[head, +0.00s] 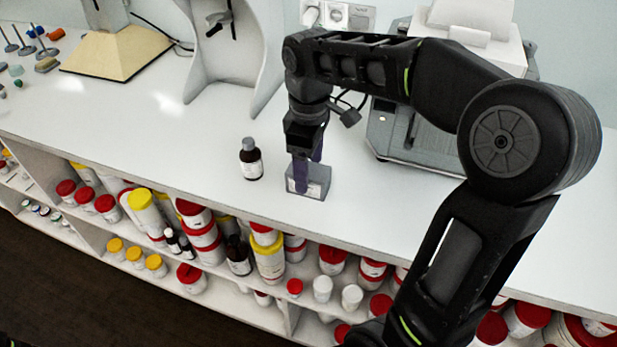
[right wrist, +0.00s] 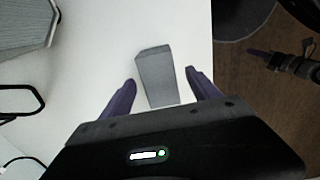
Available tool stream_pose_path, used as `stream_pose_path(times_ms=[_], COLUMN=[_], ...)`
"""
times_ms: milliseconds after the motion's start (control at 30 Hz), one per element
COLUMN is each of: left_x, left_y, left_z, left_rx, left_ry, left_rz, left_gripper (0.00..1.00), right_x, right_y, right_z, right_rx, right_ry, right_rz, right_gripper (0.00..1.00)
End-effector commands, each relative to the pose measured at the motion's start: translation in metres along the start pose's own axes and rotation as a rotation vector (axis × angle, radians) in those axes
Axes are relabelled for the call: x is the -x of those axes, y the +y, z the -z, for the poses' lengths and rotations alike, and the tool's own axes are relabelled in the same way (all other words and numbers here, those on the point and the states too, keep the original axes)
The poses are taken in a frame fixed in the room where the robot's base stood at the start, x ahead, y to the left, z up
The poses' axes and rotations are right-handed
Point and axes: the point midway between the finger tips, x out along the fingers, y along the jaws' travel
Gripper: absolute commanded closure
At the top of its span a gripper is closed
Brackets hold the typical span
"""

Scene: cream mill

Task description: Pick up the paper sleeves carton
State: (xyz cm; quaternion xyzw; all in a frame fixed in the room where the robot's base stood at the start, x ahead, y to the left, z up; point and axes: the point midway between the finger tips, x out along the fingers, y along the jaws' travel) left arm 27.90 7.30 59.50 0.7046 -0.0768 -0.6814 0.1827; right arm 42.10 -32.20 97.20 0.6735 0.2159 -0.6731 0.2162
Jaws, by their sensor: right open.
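The paper sleeves carton, a small grey box (head: 321,182), stands on the white counter, with a pale label on its front side. My right gripper (head: 308,173) reaches down over it with its purple fingers apart, one on either side. In the right wrist view the carton (right wrist: 157,75) lies between the open fingers (right wrist: 160,76), with a gap visible on both sides. The near finger hides part of the carton in the head view. At the right of the right wrist view, what looks like my left gripper (right wrist: 262,54) hangs over the floor, too small to read.
A dark bottle (head: 250,160) stands just left of the carton. A grey machine (head: 400,135) stands behind to the right. The white counter (head: 130,130) is clear to the left. Shelves below its front edge hold several red- and yellow-lidded jars (head: 267,258).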

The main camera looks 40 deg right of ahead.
Motion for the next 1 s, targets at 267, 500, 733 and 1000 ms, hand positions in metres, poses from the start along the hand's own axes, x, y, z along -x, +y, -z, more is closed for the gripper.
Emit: stream_pose_path(times_ms=[267,500,733,1000], left_x=[0.003,0.003,0.003,0.003], left_y=[0.001,0.001,0.001,0.001], left_z=[0.0,0.0,0.0,0.0], left_rx=[0.0,0.0,0.0,0.0], left_ry=[0.0,0.0,0.0,0.0], left_rz=[0.0,0.0,0.0,0.0], left_gripper=[1.0,1.0,1.0,1.0], right_x=[-0.035,-0.036,-0.036,-0.036], right_y=[0.0,0.0,0.0,0.0], right_z=[0.001,0.001,0.001,0.001], right_rx=[0.001,0.0,0.0,0.0], right_ry=[-0.002,-0.001,0.0,0.0], right_rz=[0.001,0.001,0.0,0.0], right_gripper=[0.29,0.29,0.29,0.4])
